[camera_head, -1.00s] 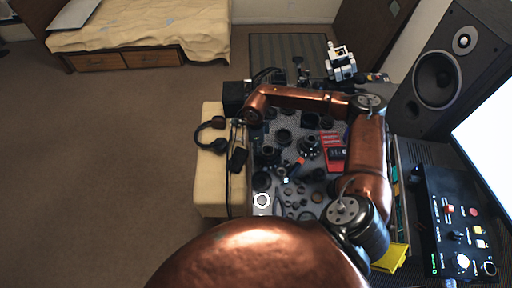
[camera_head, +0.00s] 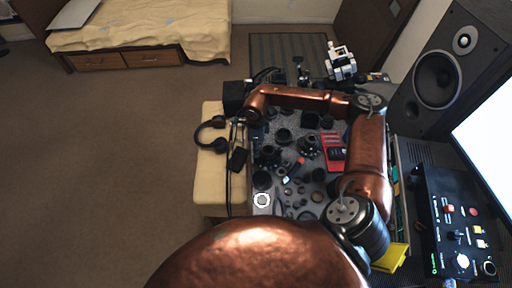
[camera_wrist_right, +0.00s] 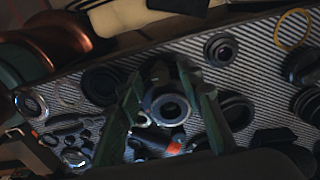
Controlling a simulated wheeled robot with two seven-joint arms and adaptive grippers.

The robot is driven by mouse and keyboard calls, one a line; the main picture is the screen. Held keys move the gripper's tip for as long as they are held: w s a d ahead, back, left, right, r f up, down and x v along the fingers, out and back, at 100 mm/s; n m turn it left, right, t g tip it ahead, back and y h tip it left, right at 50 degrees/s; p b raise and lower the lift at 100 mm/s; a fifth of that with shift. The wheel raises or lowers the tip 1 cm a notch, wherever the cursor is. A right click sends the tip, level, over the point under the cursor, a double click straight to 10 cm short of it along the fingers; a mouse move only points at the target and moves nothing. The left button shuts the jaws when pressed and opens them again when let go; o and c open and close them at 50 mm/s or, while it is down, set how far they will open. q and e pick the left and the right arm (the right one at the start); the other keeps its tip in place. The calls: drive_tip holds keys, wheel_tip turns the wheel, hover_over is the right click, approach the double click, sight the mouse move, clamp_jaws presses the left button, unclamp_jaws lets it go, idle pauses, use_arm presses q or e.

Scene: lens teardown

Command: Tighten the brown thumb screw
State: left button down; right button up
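I cannot make out the brown thumb screw in either view. My right arm comes in from the right and reaches left over the mat. In the right wrist view, the two dark green fingers of my right gripper (camera_wrist_right: 166,92) are spread apart. A dark lens ring (camera_wrist_right: 170,109) shows between them with gaps at both sides, and nothing is clearly held. My left gripper is in neither view.
The grey mat (camera_head: 263,208) is crowded with lens parts. A red case (camera_head: 333,140) lies on it, and headphones (camera_head: 211,133) lie on the cream bench (camera_head: 210,170) at left. A speaker (camera_head: 440,75) and a black control box (camera_head: 452,220) stand at right.

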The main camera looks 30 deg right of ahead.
wheel_tip(320, 180, up, 12)
idle(0.4)
drive_tip(key=shift+f, duration=0.1)
idle(0.3)
